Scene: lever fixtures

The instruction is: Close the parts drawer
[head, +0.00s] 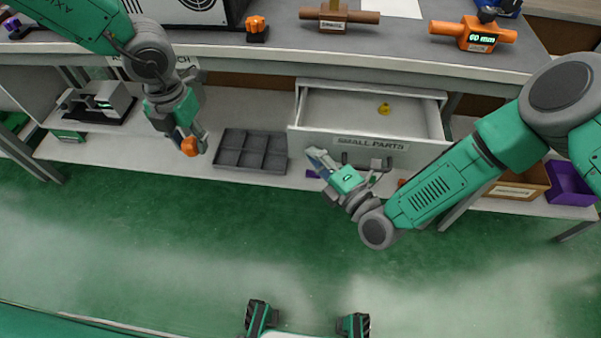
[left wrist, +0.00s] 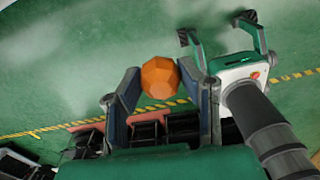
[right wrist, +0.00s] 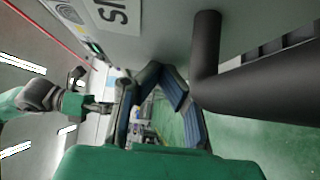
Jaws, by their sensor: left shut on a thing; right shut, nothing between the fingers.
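The parts drawer, its front labelled SMALL PARTS (head: 310,143), is pulled out under the bench, with a small yellow item (head: 384,108) inside. Its dark bar handle (head: 382,166) is on the front; the handle also looms large in the right wrist view (right wrist: 206,50). My right gripper (head: 318,160) is shut and empty, low in front of the drawer's left part, left of the handle. It also shows in the right wrist view (right wrist: 166,82); contact with the drawer cannot be told. My left gripper (head: 198,144) is shut on an orange faceted knob-like piece (left wrist: 160,77), left of the drawer.
A grey compartment tray (head: 250,151) sits on the shelf between my left gripper and the drawer. A purple bin (head: 570,184) is at the right. The bench top (head: 290,50) overhangs the shelf. The green floor in front is clear.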

